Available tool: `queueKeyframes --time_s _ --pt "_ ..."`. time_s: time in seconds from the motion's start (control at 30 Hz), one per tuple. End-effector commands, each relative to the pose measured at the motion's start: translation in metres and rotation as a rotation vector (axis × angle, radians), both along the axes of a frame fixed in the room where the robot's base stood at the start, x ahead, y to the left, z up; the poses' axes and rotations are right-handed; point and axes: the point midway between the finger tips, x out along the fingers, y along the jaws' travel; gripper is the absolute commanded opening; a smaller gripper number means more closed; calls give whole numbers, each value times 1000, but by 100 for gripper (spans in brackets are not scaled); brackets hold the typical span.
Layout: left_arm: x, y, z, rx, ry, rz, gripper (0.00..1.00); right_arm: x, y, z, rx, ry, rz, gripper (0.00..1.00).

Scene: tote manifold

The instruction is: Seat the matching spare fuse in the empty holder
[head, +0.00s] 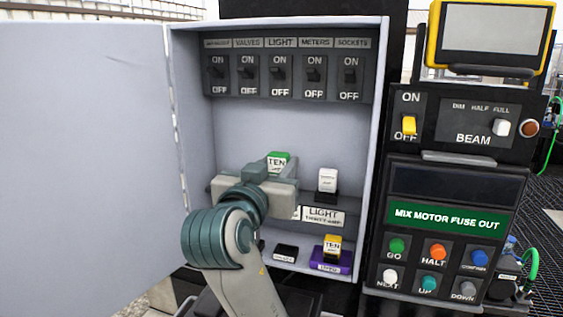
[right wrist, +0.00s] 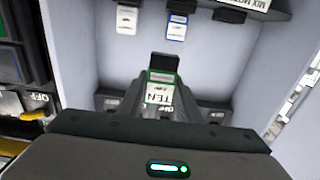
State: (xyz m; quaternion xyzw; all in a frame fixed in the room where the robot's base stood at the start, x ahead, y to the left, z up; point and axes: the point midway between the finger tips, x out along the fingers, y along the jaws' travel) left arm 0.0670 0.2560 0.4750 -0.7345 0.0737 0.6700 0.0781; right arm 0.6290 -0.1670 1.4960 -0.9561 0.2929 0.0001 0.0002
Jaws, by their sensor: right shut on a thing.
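My right gripper (head: 276,176) is shut on a green fuse (head: 278,160) marked TEN and holds it inside the open cabinet. In the right wrist view the green fuse (right wrist: 160,92) sits between the fingers, with a black part beyond its label. A dark holder (right wrist: 230,15) without a fuse shows beside a partly cut-off MIX MOTOR label (right wrist: 248,3). In the head view my gripper and arm largely hide that area. A yellow fuse (head: 332,243) marked TEN stands on a purple base (head: 330,267) on the cabinet floor. My left gripper is not in view.
A white fuse (head: 328,181) stands on the shelf above a LIGHT label (head: 323,214); a blue-edged fuse (right wrist: 176,27) is beside it. An empty black base (head: 285,253) sits on the floor. The open door (head: 85,150) and cabinet walls bound the space. A display (head: 445,216) reads MIX MOTOR FUSE OUT.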

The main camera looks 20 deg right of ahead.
Motion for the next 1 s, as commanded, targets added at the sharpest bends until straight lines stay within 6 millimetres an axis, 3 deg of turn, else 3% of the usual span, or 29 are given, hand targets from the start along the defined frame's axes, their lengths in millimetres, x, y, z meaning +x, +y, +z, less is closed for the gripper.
queueKeyframes --time_s 0.4,1.0 --pt "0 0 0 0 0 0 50 -20 13 0 0 0 0 9" --pt "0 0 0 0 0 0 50 -20 14 9 2 -1 1 9"
